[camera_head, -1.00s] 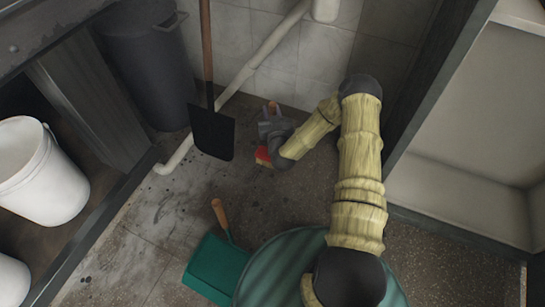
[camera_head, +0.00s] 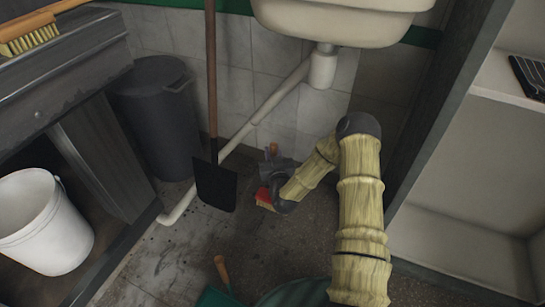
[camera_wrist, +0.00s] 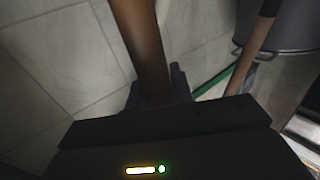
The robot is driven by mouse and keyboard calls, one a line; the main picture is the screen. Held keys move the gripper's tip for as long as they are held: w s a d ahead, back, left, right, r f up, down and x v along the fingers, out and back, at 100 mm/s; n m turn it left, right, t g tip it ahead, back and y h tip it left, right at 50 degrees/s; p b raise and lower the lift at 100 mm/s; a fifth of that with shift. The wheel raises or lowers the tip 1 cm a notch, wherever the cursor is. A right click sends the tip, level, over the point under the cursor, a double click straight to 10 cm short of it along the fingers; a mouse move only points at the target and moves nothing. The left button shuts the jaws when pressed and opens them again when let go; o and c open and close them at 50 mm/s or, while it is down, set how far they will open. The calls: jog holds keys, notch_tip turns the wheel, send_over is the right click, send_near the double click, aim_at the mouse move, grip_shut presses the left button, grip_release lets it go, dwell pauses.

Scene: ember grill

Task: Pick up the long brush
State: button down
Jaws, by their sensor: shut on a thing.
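My gripper (camera_head: 274,165) is low by the tiled wall, beneath the sink pipe. In the wrist view my gripper (camera_wrist: 160,90) is shut on a brown wooden handle (camera_wrist: 141,40). I take this to be the long brush. In the head view a red brush head with pale bristles (camera_head: 264,199) shows just below my gripper, near the floor. A short orange-brown handle end (camera_head: 273,149) shows above my gripper. My dark wrist hides the part between, so the join of handle and head cannot be seen.
A black shovel (camera_head: 215,186) stands upright left of my gripper, near a dark bin (camera_head: 155,115). A sink (camera_head: 335,18) hangs above with a white pipe (camera_head: 257,118). A white bucket (camera_head: 45,222) stands at left. A yellow-bristled brush (camera_head: 30,37) lies on the counter. Shelving (camera_head: 465,235) stands at right.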

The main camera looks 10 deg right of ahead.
aim_at(275, 152)
notch_tip(275, 152, up, 2)
jog(key=shift+r+p, duration=0.15)
jog(key=shift+p, duration=0.2)
dwell(0.4)
jog(key=s+r+p, duration=0.1)
jog(key=p, duration=0.1)
jog(key=shift+p, duration=0.4)
jog(key=s+r+p, duration=0.3)
jog(key=s+p, duration=0.3)
jog(key=p, duration=0.5)
jog(key=shift+s+r+y, duration=0.3)
jog(key=shift+s+r, duration=0.1)
